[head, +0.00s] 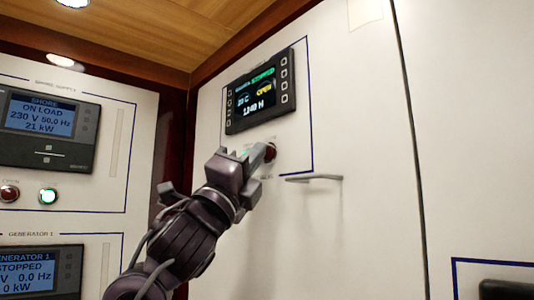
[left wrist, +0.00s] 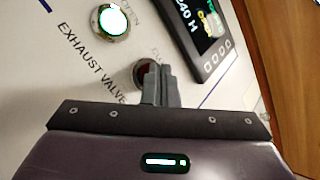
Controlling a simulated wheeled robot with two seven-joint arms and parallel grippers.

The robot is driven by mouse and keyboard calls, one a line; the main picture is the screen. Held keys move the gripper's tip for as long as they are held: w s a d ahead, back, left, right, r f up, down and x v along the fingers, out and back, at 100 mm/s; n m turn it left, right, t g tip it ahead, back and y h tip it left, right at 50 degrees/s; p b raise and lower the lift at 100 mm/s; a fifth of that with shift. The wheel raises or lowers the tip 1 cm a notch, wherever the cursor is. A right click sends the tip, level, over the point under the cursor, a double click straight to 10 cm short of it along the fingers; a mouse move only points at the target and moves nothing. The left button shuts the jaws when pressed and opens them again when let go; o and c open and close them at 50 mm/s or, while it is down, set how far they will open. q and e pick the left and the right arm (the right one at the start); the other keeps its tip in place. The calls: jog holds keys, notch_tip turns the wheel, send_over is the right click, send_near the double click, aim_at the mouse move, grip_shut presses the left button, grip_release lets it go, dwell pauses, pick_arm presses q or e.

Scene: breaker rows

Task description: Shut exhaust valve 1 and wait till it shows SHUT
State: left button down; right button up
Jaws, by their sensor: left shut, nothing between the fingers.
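The dark display (head: 262,92) on the white panel shows green STOPPED, yellow OPEN and an hours figure ending in 40 H; part of it shows in the left wrist view (left wrist: 196,38). Below it is a red button (head: 271,151), which the left wrist view shows partly hidden behind my fingers (left wrist: 144,69). A lit green button (left wrist: 113,21) marked OPEN sits beside it, above the words EXHAUST VALVE. My left gripper (head: 263,154) is shut and empty, its fingertips at the red button. I cannot tell whether they touch it. My right gripper is out of view.
A small handle (head: 314,178) sticks out of the panel to the right of the red button. At left are the shore supply display (head: 46,131), a red button (head: 9,193), a lit green button (head: 48,196) and the Generator 1 display (head: 40,272).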

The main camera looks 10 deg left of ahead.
pick_arm(q)
jog(key=shift+w+d, duration=0.15)
jog(key=shift+w, duration=0.05)
dwell(0.3)
jog(key=shift+s, duration=0.1)
dwell(0.3)
jog(key=shift+s+a+b, duration=0.4)
jog(key=shift+s+a, duration=0.05)
jog(key=shift+s, duration=0.05)
jog(key=s+a, duration=0.1)
jog(key=s, duration=0.1)
jog(key=s+a+b, duration=0.1)
jog(key=s+a, duration=0.1)
dwell(0.4)
